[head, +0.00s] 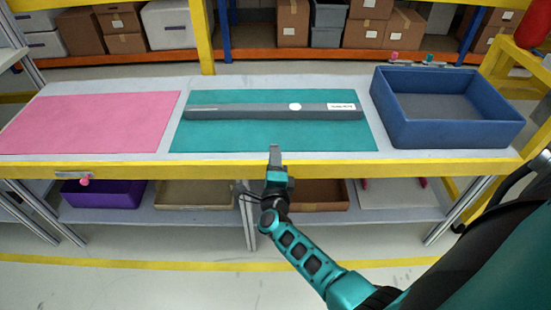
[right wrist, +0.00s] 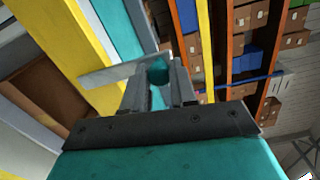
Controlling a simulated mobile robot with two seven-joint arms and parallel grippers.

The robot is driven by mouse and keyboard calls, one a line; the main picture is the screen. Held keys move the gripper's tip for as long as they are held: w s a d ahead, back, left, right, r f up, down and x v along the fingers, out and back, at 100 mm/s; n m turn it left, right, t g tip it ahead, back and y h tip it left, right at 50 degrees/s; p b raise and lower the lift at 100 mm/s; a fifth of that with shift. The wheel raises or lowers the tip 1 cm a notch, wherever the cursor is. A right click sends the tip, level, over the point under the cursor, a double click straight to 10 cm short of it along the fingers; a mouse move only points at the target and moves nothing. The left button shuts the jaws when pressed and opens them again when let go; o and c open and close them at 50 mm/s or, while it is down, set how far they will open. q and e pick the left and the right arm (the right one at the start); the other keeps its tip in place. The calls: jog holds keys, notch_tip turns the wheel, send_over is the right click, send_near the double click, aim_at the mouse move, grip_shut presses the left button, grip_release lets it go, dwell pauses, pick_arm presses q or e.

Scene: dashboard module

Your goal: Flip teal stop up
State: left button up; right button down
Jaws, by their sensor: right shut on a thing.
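The teal stop's round knob (right wrist: 158,74) shows between the fingers of my right gripper (right wrist: 160,92) in the right wrist view. The gripper is shut on it. A flat light-grey plate (right wrist: 108,73) crosses at the fingertips, beside the yellow beam. In the head view my right gripper (head: 275,166) is at the yellow front edge of the table, in front of the teal mat (head: 225,140). A grey upright piece rises above it, over the edge. The gripper hides most of the stop, so its exact angle is unclear. My left gripper is out of view.
A grey bar (head: 240,109) lies across the teal mat. A blue bin (head: 450,136) stands right, with small pink and teal knobs behind it. A pink mat (head: 90,125) lies left. A pink stop (head: 85,182) hangs at the front left edge.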

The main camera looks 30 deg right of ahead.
jog(key=shift+w+a+r, duration=0.1)
dwell(0.4)
jog(key=c, duration=0.9)
grip_release()
jog(key=shift+a, duration=0.1)
